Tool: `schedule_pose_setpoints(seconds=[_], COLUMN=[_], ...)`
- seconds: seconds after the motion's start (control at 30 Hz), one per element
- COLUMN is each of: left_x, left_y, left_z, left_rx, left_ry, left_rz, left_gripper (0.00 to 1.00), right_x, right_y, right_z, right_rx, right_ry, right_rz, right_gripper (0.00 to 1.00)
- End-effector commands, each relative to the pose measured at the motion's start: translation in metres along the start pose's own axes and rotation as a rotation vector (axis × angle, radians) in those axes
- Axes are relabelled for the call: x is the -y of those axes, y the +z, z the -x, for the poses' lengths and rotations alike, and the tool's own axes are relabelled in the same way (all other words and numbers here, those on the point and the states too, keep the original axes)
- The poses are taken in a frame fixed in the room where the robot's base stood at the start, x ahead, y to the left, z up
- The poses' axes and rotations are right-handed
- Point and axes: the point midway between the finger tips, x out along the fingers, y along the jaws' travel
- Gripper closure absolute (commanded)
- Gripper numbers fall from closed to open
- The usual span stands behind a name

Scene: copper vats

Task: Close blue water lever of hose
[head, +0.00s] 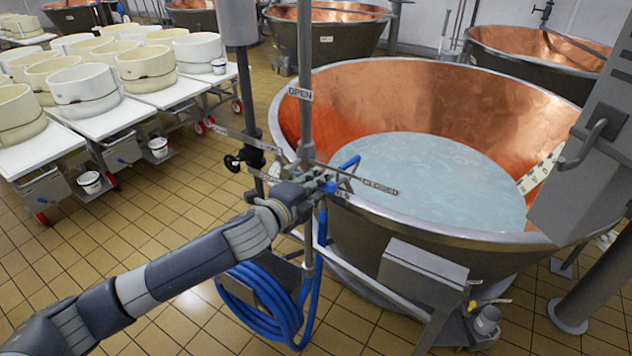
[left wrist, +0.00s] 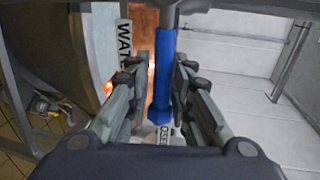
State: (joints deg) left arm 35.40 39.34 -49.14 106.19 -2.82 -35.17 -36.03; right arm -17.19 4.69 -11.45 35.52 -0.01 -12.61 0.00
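The blue water lever (head: 347,166) is on the upright pipe at the rim of the front copper vat. It points up and to the right, between an OPEN label (head: 300,93) above and a CLOSED label (head: 380,187) to the right. My left gripper (head: 322,181) is at the lever's base. In the left wrist view the blue lever (left wrist: 164,75) stands between the two fingers (left wrist: 164,88), with narrow gaps beside it, so they look open around it. The blue hose (head: 270,305) hangs coiled below the pipe. My right gripper is not in view.
The front vat (head: 440,228) holds pale liquid and stands close to my gripper. A grey box (head: 422,270) is fixed to its front. White tables (head: 100,117) with cheese moulds stand at the left. Tiled floor (head: 150,225) is free between.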

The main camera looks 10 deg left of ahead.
Motion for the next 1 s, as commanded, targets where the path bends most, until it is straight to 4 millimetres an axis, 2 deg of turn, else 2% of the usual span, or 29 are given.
schedule_pose_setpoints(seconds=[0.03, 0.33, 0.47, 0.57, 1.0], left_x=[-0.001, -0.001, -0.001, -0.002, -0.002], left_y=[-0.005, -0.001, 0.000, -0.001, -0.004], left_z=[0.000, 0.000, 0.007, 0.021, 0.102], left_rx=[-0.011, -0.003, -0.001, -0.002, -0.006], left_ry=[0.000, 0.001, 0.001, 0.002, 0.003], left_rz=[0.003, 0.005, 0.005, 0.004, 0.002], left_gripper=[0.67, 0.67, 0.67, 0.67, 0.67], right_x=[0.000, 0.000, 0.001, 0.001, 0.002], right_y=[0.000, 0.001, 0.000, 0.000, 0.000], right_z=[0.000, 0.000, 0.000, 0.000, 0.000], right_rx=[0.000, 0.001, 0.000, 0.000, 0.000], right_ry=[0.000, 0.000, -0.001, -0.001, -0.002], right_rz=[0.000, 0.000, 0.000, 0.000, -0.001], right_gripper=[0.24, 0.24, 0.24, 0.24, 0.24])
